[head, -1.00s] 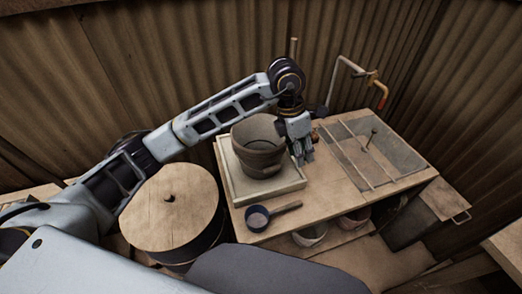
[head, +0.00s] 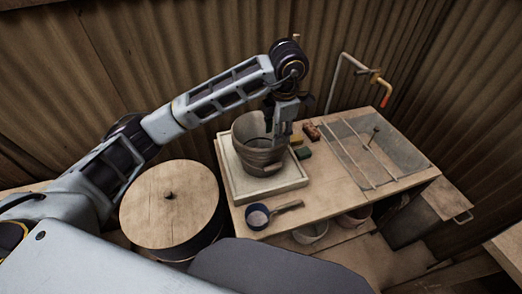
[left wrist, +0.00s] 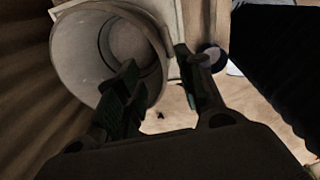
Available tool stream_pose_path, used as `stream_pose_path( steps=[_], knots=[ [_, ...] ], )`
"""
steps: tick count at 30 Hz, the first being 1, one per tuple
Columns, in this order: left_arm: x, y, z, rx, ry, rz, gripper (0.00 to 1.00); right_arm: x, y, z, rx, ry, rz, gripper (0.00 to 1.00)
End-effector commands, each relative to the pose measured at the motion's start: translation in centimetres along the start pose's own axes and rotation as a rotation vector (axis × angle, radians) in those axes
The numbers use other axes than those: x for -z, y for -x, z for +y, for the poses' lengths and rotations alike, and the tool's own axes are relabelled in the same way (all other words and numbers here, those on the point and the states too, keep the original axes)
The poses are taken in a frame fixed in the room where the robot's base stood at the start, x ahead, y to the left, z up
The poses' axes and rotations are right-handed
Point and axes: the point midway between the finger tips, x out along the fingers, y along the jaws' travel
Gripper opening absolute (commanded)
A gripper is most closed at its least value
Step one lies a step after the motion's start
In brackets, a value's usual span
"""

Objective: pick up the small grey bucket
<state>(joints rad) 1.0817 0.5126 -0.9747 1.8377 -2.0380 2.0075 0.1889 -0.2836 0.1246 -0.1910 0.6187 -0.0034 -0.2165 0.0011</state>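The small grey bucket (head: 250,160) stands upright on a pale square tray (head: 233,190) on the bench. It also shows in the left wrist view (left wrist: 85,50), with its open mouth toward the camera. My left gripper (head: 283,140) is at the bucket's right rim. In the left wrist view the gripper (left wrist: 157,62) is open, with one finger over the bucket's mouth and the other outside the wall. The rim lies between the fingers. I cannot tell whether either finger touches it. My right gripper is not in view.
A dark ladle (head: 257,216) lies in front of the tray. A lidded drum (head: 170,205) stands left of the bench. A tap (head: 376,80) and rods over a grey panel (head: 400,155) are at the right. Containers (head: 311,233) sit below.

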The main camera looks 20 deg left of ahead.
Motion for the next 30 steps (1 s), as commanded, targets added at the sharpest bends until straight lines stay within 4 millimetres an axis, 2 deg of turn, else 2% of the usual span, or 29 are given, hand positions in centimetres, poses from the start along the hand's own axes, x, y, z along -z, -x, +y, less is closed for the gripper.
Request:
stream_pose_path(
  steps=[6,15,24,30],
  knots=[
    [0.0,-1.7,-0.1,0.003,0.0,0.001,0.38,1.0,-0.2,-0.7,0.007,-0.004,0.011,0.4],
    [0.0,-4.1,-0.1,0.004,0.0,0.001,0.38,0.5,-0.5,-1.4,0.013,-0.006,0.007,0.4],
    [0.1,-6.9,-0.1,0.004,0.001,0.001,0.38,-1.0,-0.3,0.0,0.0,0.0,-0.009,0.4],
    [0.1,-8.0,-0.1,0.001,-0.001,0.0,0.38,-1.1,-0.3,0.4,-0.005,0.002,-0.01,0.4]
  ],
)
